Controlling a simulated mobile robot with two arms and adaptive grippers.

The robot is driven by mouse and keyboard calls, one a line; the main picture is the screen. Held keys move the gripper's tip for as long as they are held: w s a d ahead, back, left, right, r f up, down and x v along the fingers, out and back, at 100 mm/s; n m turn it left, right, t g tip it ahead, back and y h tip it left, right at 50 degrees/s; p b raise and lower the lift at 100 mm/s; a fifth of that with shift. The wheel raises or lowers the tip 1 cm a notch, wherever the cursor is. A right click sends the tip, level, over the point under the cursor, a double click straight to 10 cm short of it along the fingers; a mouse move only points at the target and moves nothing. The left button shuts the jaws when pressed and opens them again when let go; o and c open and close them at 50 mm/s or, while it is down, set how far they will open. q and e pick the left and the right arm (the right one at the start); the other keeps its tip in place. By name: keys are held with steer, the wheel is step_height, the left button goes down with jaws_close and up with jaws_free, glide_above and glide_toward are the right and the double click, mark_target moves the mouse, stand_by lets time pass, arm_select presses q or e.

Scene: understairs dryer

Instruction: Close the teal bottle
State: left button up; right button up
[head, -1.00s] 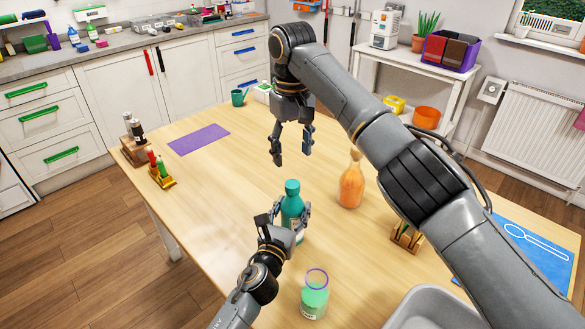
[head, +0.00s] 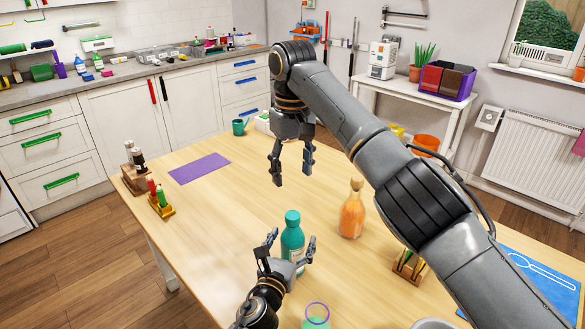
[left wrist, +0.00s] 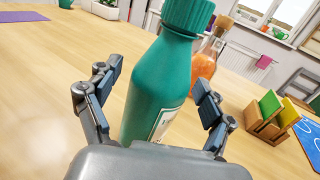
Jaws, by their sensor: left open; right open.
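The teal bottle (head: 292,240) stands upright on the wooden table with a teal cap on its top. It also shows close up in the left wrist view (left wrist: 163,85), where its ribbed cap is cut off by the top edge. My left gripper (head: 291,243) is open, with its fingers on either side of the bottle's body and gaps visible in the left wrist view (left wrist: 152,85). My right gripper (head: 292,180) is open and empty, pointing down above the table behind the bottle. Whether the cap is fully tight cannot be told.
An orange bottle (head: 352,212) with a stopper stands right of the teal bottle. A green jar (head: 316,318) with a purple rim is at the front. A purple mat (head: 199,168) and a spice rack (head: 161,204) are left. The table's middle left is clear.

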arm_select(q)
steer(key=v, duration=1.2)
